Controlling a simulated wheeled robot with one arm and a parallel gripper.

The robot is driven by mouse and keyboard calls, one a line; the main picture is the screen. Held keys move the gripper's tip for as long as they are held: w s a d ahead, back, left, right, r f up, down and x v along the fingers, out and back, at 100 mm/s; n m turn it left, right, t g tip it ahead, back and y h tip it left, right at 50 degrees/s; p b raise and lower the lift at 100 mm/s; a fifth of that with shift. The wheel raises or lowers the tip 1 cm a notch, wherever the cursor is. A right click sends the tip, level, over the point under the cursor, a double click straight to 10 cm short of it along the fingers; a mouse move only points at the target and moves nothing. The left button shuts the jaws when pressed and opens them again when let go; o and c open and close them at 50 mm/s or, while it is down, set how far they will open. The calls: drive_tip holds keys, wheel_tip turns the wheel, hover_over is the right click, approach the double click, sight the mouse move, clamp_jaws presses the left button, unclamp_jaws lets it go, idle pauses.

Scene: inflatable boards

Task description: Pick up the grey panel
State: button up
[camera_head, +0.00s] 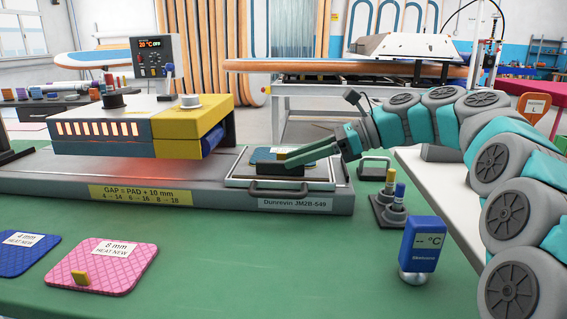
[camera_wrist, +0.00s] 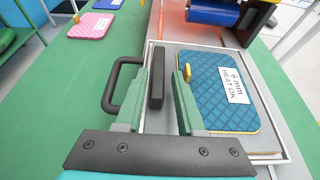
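I see no thing that is plainly a loose grey panel. A dark grey bar-like block (camera_wrist: 156,90) stands at the handle-side edge of a metal tray (camera_wrist: 277,130); in the head view, a dark block (camera_head: 276,168) shows at the tray's front. A blue quilted pad (camera_wrist: 222,98) lies in the tray, marked "6 mm HEAT OK", with a yellow tab (camera_wrist: 187,72). My gripper (camera_wrist: 161,66) is open. Its green fingers lie either side of the dark block, with the pad beside the right finger. In the head view my gripper (camera_head: 287,158) partly hides the pad.
The tray has a black handle (camera_wrist: 118,86). A heater with a yellow side (camera_head: 212,118) stands left of the tray. A pink pad (camera_head: 105,262) and another blue pad (camera_head: 22,250) lie at front left. A blue thermometer (camera_head: 423,245) stands at right. The green front middle is clear.

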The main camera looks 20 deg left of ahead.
sight(282, 161)
drive_tip(key=x, duration=0.4)
drive_tip(key=shift+s+a+r, duration=0.1)
drive_tip(key=shift+s, duration=0.05)
clamp_jaws()
idle(1.2)
